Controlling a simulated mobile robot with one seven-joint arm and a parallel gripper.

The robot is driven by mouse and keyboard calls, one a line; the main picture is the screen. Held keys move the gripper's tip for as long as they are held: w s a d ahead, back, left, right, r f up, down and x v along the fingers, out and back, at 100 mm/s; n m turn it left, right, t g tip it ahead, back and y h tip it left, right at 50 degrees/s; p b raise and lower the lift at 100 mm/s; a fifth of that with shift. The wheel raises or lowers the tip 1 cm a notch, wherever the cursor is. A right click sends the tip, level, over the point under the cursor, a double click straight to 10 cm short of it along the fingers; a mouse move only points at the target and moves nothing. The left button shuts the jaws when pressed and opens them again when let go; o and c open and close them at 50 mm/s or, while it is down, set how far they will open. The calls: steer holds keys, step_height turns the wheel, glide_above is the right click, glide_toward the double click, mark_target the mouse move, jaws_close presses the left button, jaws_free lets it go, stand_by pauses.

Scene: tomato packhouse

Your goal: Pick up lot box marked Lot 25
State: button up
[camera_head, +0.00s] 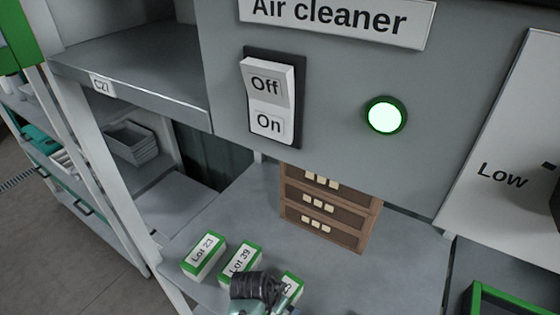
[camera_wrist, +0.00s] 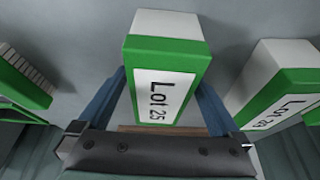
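The Lot 25 box, white and green with a black-lettered label, is in the middle of the wrist view (camera_wrist: 165,97). My gripper (camera_wrist: 163,85) has its blue fingers on either side of this box. Narrow gaps show between the fingers and the box lower down; the fingertips are partly hidden, and I cannot tell if they touch it. The gripper looks open around the box. In the head view, my dark gripper (camera_head: 262,300) covers much of the Lot 25 box (camera_head: 292,286), whose label end shows beside it at the bottom.
A brown drawer unit (camera_head: 328,210) stands behind. The air cleaner panel (camera_head: 330,150) hangs above. A green-rimmed crate (camera_head: 505,300) is at lower right.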

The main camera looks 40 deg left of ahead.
jaws_close()
stand_by(0.3)
